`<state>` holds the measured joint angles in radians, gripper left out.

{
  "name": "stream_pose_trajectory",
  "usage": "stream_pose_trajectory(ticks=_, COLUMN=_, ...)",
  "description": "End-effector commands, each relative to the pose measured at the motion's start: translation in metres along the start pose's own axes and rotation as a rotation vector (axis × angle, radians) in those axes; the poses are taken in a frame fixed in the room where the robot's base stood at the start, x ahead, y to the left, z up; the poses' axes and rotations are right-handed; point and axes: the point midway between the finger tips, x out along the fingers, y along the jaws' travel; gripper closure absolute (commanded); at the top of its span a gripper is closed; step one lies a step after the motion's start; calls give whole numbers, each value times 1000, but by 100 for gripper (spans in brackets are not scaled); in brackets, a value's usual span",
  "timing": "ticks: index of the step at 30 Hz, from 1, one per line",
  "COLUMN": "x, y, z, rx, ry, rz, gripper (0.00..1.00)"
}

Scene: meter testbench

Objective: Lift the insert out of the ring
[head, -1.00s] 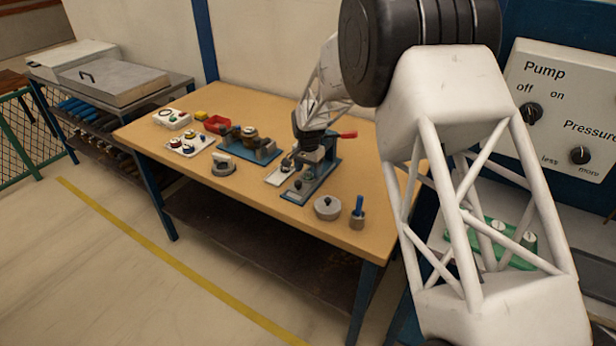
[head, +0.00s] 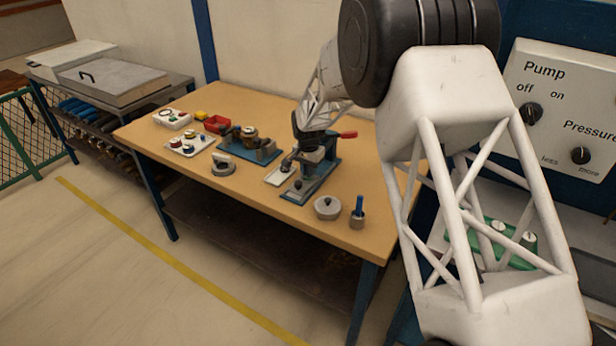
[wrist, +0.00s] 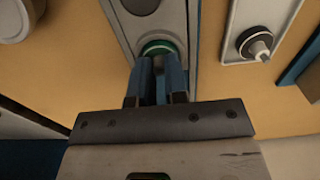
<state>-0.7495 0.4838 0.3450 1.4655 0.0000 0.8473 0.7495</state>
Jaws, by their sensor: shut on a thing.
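My gripper (wrist: 157,82) points at a long fixture with a grey face and blue edges (wrist: 182,20). Its two blue fingers are shut on a small round green-topped part (wrist: 158,46), which I take as the insert. A grey rim shows around the green; I cannot tell whether it is the ring or whether the insert has risen from it. In the head view my gripper (head: 311,158) is over the blue-edged fixture (head: 318,182) on the wooden table, and the insert is hidden there.
Beside the fixture lies a white plate with a grey knob (wrist: 255,43). A red handle (head: 348,134) sticks out behind my gripper. A lidded grey pot (head: 327,208) and a cup with a blue tool (head: 358,214) stand to the right. A blue stand (head: 246,148) is to the left.

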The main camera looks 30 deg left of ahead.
Motion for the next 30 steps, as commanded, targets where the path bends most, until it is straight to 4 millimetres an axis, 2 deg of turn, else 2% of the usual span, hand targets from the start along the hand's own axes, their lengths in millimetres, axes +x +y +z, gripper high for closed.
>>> stream_pose_trajectory(ticks=30, x=-15, y=0, z=0, rx=0, ry=0, rz=0, gripper=100)
